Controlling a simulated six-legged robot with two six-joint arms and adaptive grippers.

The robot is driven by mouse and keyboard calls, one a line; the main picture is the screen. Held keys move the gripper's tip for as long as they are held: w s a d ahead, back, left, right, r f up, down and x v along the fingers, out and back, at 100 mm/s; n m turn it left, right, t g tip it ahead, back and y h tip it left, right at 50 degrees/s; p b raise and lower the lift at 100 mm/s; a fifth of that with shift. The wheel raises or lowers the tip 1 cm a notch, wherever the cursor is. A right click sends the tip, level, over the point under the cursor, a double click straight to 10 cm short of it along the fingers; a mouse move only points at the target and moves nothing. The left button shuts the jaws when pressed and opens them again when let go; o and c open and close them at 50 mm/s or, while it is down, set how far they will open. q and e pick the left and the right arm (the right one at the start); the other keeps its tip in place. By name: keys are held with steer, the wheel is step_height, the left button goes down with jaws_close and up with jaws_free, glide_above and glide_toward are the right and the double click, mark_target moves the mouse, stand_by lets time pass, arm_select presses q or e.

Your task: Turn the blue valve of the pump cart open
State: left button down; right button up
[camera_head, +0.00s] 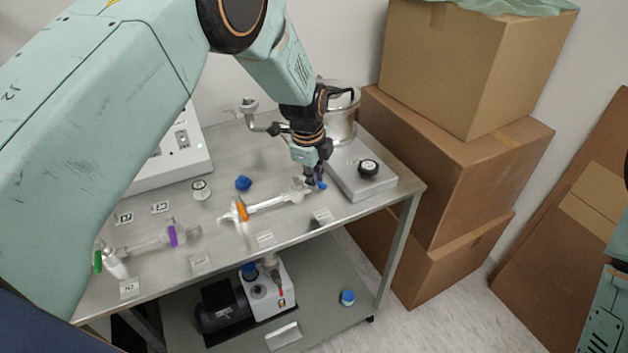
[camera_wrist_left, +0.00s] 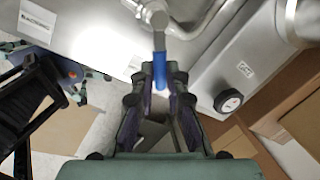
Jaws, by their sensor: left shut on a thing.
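The pump cart (camera_head: 285,238) is a grey metal table with glass tubing on top. The blue valve (camera_head: 322,185) sits at the right end of a glass tube, near the hotplate, mostly hidden by my gripper. My left gripper (camera_head: 315,180) reaches down onto it from above. In the left wrist view the blue valve handle (camera_wrist_left: 159,70) lies between the fingers of my left gripper (camera_wrist_left: 160,82), which are shut on it. The handle points along the fingers, with the pale tube fitting at its far end.
An orange valve (camera_head: 242,209), a purple valve (camera_head: 173,235) and a green valve (camera_head: 98,261) sit further left. Cardboard boxes (camera_head: 470,165) stack close beside the cart. A pump (camera_head: 268,293) stands on the lower shelf.

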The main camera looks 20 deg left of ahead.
arm_select(q)
steer(key=shift+w+d+n, duration=0.15)
steer(key=shift+w+n, duration=0.35)
steer(key=shift+n, duration=0.5)
steer(key=w+n, duration=0.1)
steer(key=n+y+b, duration=0.1)
steer(key=n, duration=0.1)
steer(key=shift+w+n, duration=0.3)
steer(key=shift+w, duration=0.1)
steer(key=n+b, duration=0.1)
steer(key=n, duration=0.1)
steer(key=w+a+n, duration=0.1)
steer(key=shift+w+n+y+b, duration=0.3)
steer(key=shift+n+y+b, duration=0.1)
steer(key=shift+w+a+r+n+b, duration=0.15)
steer(key=shift+w+n+b, duration=0.15)
steer(key=shift+n, duration=0.4)
steer(key=shift+r, duration=0.1)
steer(key=c, duration=1.6)
jaws_free()
steer(key=shift+c, duration=0.2)
steer(key=shift+o, duration=1.4)
steer(key=shift+g, duration=0.3)
